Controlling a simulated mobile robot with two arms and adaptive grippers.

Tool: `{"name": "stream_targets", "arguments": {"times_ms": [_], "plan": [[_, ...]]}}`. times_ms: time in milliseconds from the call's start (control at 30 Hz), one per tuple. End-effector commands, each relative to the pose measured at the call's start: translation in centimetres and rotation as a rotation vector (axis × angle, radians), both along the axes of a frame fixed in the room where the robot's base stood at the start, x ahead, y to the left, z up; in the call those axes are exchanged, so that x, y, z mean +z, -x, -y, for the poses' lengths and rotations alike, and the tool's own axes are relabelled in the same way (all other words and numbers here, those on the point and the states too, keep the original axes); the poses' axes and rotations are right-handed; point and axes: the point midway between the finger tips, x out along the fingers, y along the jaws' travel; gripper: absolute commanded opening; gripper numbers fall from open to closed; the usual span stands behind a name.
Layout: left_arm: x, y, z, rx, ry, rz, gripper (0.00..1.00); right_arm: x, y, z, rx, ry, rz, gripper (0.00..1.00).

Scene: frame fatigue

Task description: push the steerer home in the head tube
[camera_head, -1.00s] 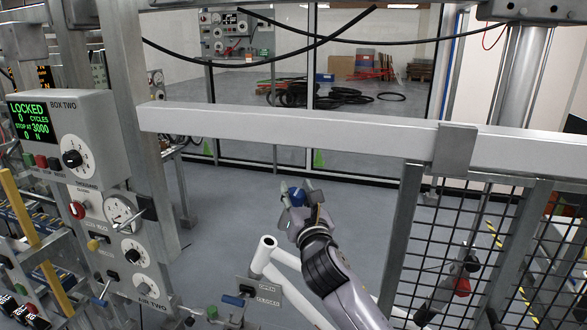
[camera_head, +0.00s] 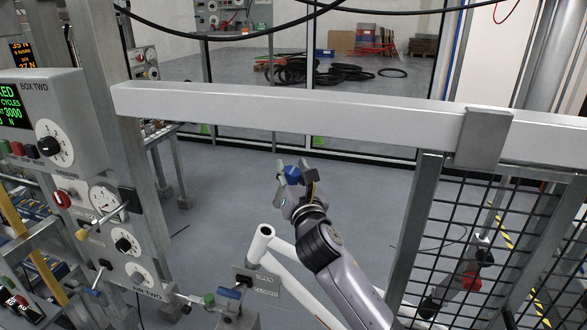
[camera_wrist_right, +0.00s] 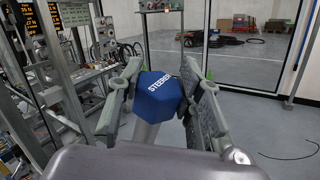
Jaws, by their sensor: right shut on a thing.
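The steerer shows as a blue hexagonal cap (camera_wrist_right: 158,93) marked STEERER, with a grey tube (camera_wrist_right: 146,132) below it in the right wrist view. In the head view the blue cap (camera_head: 292,175) sits between the fingers of my right gripper (camera_head: 295,172), which is shut on it. The white frame's head tube (camera_head: 262,233) has its open top end up, below and left of my right gripper. The held steerer is apart from the head tube's top in the head view. Its lower end is hidden. My left gripper is not in view.
A control panel, BOX TWO (camera_head: 40,110), stands at the left, with a clamp marked OPEN and CLOSED (camera_head: 256,282) near the frame. A mesh guard (camera_head: 475,240) stands at the right. Open floor lies behind the gripper.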

Motion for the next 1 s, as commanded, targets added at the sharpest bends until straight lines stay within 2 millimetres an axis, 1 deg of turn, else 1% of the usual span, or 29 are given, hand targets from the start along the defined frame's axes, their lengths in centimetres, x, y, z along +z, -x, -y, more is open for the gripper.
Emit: {"name": "stream_targets", "arguments": {"times_ms": [33, 133, 267, 400, 500, 633, 1000], "plan": [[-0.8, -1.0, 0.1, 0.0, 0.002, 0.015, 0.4, -0.7, 0.0, -0.2, 0.002, -0.001, 0.004, 0.06], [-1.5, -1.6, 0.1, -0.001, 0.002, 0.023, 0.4, -1.6, -0.1, -0.6, 0.002, 0.0, 0.005, 0.06], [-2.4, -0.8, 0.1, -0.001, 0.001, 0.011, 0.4, -2.6, -0.2, -1.0, 0.003, -0.002, 0.005, 0.06], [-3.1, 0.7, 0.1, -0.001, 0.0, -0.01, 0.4, -3.3, -0.4, -1.2, 0.001, -0.001, 0.006, 0.06], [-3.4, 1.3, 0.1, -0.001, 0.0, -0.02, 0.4, -3.6, -0.4, -1.4, 0.001, -0.001, 0.006, 0.06], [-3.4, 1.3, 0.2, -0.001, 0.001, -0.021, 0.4, -3.7, -0.4, -1.4, 0.002, -0.002, 0.005, 0.06], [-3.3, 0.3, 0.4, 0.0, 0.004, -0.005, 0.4, -3.7, -0.4, -1.4, 0.001, -0.001, 0.006, 0.06]]}}
